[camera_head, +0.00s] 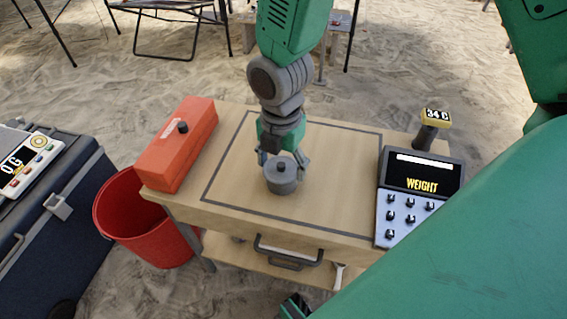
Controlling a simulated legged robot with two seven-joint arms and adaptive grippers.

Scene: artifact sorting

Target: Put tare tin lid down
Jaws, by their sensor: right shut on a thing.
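The tare tin lid (282,170) is grey and round with a dark knob on top. It shows at the middle of the wooden table, inside a dark outlined rectangle. My right gripper (282,159) points down from above, with its fingers at both sides of the lid, shut on it. A short grey round body (282,187) shows directly under the lid's top; I cannot tell whether it is the tin or the lid's own rim.
An orange-red box (183,145) with a black knob stands at the table's left. A red bucket (140,225) and a dark case (75,215) are left of the table. The outlined area around the lid is clear.

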